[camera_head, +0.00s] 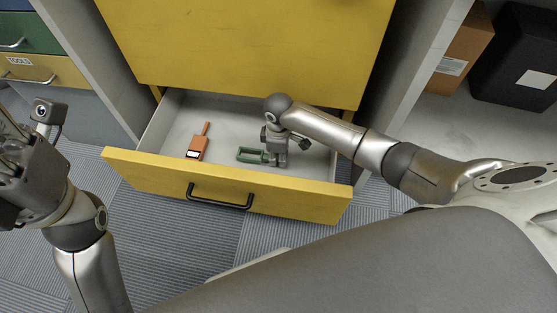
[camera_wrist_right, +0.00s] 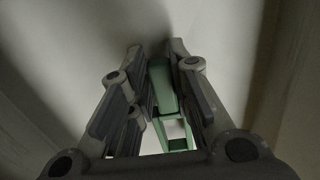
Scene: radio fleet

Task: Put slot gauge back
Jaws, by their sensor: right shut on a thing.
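The slot gauge, a green piece with an open rectangular frame (camera_head: 249,155), is low inside the open yellow drawer (camera_head: 225,187), right of its middle. My right gripper (camera_head: 275,160) reaches down into the drawer and is shut on the gauge's right end. In the right wrist view the green gauge (camera_wrist_right: 161,82) sits between the two fingers of the right gripper (camera_wrist_right: 158,50). I cannot tell whether it touches the drawer floor. My left gripper (camera_head: 18,160) is at the left edge, partly cut off, away from the drawer.
An orange tool (camera_head: 197,147) with a thin stem lies in the drawer, left of the gauge. The drawer has a black handle (camera_head: 219,203) in front. A box (camera_head: 462,52) and a black case (camera_head: 520,65) stand at the upper right. Drawer floor between tools is clear.

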